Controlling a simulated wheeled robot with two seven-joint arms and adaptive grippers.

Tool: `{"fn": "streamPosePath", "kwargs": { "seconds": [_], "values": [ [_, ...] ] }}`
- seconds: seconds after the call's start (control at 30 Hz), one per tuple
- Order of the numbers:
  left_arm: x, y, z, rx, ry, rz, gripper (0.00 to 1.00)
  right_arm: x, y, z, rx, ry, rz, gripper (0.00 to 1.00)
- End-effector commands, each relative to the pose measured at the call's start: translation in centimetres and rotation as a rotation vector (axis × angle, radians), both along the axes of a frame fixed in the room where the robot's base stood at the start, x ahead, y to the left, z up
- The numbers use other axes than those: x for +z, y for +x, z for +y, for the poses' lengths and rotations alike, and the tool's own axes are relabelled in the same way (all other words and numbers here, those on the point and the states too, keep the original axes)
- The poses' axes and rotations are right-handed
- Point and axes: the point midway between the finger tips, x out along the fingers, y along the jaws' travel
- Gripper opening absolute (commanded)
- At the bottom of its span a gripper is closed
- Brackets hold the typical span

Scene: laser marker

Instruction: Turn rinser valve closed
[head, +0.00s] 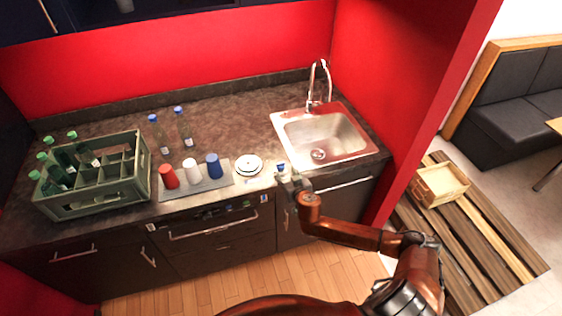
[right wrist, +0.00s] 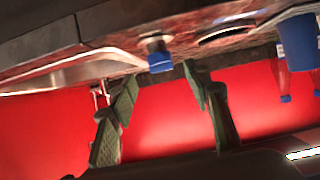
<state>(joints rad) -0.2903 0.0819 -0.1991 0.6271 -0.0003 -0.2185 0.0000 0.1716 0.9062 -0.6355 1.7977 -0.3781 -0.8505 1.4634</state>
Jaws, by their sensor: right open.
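The rinser (head: 248,165) is a round pale disc on the counter left of the sink. Beside it, near the counter's front edge, is what looks like its valve, with a blue knob (head: 281,167). My right gripper (head: 289,182) is at the front edge of the counter close to the knob. In the right wrist view, which is upside down, the blue knob (right wrist: 160,62) shows in line with the gap between the spread fingers of my right gripper (right wrist: 160,78). The fingers are open, and neither visibly touches the knob. My left gripper is not in view.
The sink (head: 290,128) with a tall faucet (head: 325,75) is right of the knob. Red, white and blue cups (head: 213,166) stand on a grey mat to the left. A green bottle crate (head: 140,190) and two clear bottles (head: 184,130) are further left.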

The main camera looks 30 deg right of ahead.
Motion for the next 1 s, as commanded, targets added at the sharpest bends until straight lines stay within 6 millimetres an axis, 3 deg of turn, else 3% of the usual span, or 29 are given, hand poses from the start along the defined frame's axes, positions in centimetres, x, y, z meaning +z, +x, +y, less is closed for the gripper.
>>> {"fn": "streamPosePath", "kwargs": {
  "seconds": [0.13, 0.53, 1.0],
  "values": [
    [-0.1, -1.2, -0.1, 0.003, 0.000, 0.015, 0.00, 0.6, 1.4, -0.4, 0.002, 0.006, -0.021, 0.45],
    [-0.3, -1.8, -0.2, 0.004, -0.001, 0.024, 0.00, -1.6, 6.6, -1.7, 0.001, 0.005, -0.021, 0.45],
    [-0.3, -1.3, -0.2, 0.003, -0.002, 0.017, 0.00, -2.2, 7.7, -1.9, 0.002, 0.007, -0.019, 0.44]
  ]
}}
